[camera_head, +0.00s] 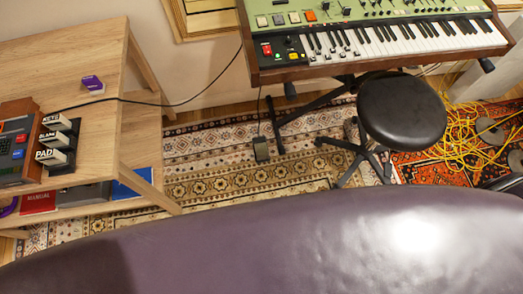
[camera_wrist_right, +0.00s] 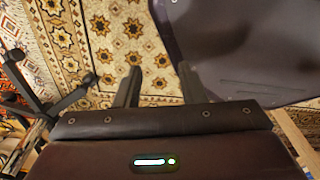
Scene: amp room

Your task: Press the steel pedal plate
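A small dark pedal with a greyish top plate (camera_head: 261,149) lies on the patterned rug, left of the stool in the head view. A thin cable runs up from it toward the keyboard. Neither gripper shows in the head view, so nothing of mine is seen touching the pedal. In the right wrist view my right gripper (camera_wrist_right: 159,72) has its two dark fingers apart, with bare rug between them. The pedal cannot be made out in that view. My left gripper is in neither view.
A round black stool (camera_head: 402,108) stands right of the pedal, its legs spread on the rug (camera_head: 230,178). A green keyboard (camera_head: 375,35) is above. A wooden shelf table (camera_head: 90,50) stands left. Yellow cable (camera_head: 460,140) lies coiled at right. Open rug lies left of the pedal.

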